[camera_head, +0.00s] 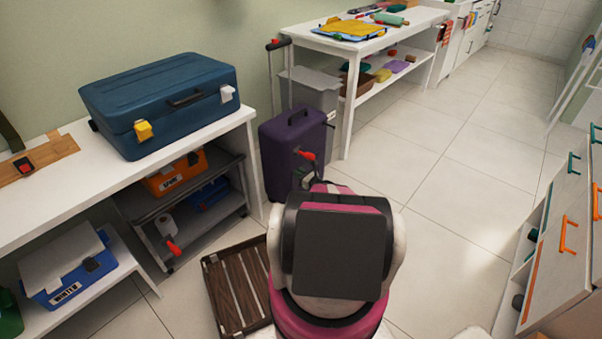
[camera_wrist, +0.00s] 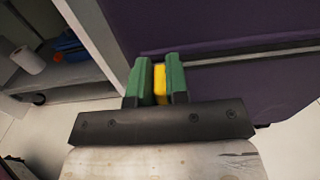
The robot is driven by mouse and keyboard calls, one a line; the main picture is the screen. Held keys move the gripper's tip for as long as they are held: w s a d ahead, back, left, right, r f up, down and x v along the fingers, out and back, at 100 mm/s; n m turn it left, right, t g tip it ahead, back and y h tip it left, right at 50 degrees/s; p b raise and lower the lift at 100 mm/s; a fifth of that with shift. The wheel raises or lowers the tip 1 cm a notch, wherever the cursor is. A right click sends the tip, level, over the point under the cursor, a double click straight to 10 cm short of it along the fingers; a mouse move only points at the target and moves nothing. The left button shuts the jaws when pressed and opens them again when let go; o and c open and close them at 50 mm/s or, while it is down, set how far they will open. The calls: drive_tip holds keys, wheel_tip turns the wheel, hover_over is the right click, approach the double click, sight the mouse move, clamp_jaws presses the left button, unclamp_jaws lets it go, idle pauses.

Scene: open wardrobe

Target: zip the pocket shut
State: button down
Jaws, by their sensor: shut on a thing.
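The purple suitcase (camera_head: 283,158) stands upright on the floor between the white bench and the white table. Its purple face with the pocket also fills the upper right of the wrist view (camera_wrist: 220,20). A dark zip line with a pale strip (camera_wrist: 255,53) runs across it to the right of my fingers. My gripper (camera_wrist: 160,64) has green fingers, shut on a yellow pull tab (camera_wrist: 160,84) at the left end of the visible zip line. The fingers hide part of the zip. In the head view my arm hides most of the gripper and its contact.
The white bench (camera_head: 60,185) with a blue case (camera_head: 165,105) is at left. A slatted wooden crate (camera_head: 238,288) lies on the floor left of my arm. Drawers with handles (camera_head: 560,235) stand at right. The tiled floor between is clear.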

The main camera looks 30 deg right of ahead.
drive_tip(key=shift+s+a, duration=0.15)
drive_tip(key=c, duration=1.1)
unclamp_jaws()
drive_tip(key=shift+a, duration=0.1)
drive_tip(key=v, duration=0.7)
drive_tip(key=shift+s, duration=0.2)
